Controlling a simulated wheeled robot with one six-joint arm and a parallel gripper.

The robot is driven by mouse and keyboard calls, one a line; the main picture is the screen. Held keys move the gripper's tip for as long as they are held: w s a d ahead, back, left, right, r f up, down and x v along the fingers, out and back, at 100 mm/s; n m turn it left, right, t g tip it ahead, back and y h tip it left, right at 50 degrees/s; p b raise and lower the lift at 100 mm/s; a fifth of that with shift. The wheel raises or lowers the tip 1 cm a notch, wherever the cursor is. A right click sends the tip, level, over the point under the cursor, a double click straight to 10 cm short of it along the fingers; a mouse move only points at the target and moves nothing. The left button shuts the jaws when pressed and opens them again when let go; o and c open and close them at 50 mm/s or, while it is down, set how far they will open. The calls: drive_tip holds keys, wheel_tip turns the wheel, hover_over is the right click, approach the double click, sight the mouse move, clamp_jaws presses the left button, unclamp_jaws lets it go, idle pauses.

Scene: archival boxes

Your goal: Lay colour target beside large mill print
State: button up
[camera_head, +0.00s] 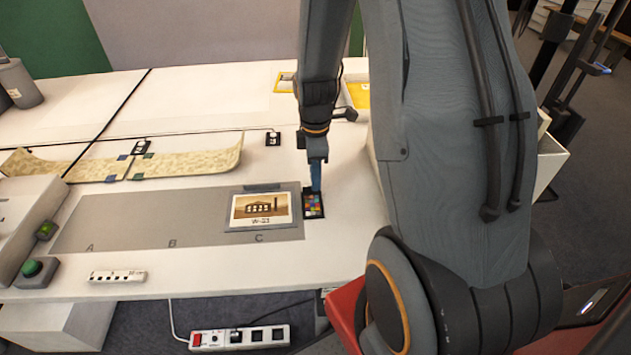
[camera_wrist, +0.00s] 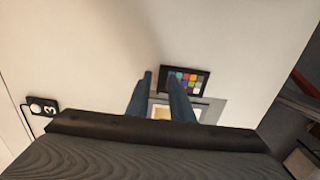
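The colour target (camera_head: 314,206), a small black card with coloured patches, lies on the white table just right of the large mill print (camera_head: 260,210). The print shows a brown building, is labelled beneath, and lies on the grey mat above the letter C. In the wrist view the target (camera_wrist: 192,82) lies past the fingertips, and part of the print (camera_wrist: 205,113) shows behind the fingers. My gripper (camera_head: 316,188) points down over the target. In the wrist view its two blue fingers (camera_wrist: 160,80) stand apart with nothing between them; the right one overlaps the target's edge.
The grey mat (camera_head: 130,222) is bare over A and B. A scale bar (camera_head: 118,277) lies in front of it. A long curled tan strip (camera_head: 190,163) with small weights lies behind. A green button box (camera_head: 35,271) stands at left. A number 3 tag (camera_head: 272,139) lies behind the print.

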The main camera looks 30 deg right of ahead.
wheel_tip(320, 180, up, 10)
drive_tip(key=b, duration=0.1)
drive_tip(key=s+a+r+m, duration=0.1)
drive_tip(key=s+a+m, duration=0.9)
drive_tip(key=s+m, duration=0.2)
drive_tip(key=shift+m, duration=0.7)
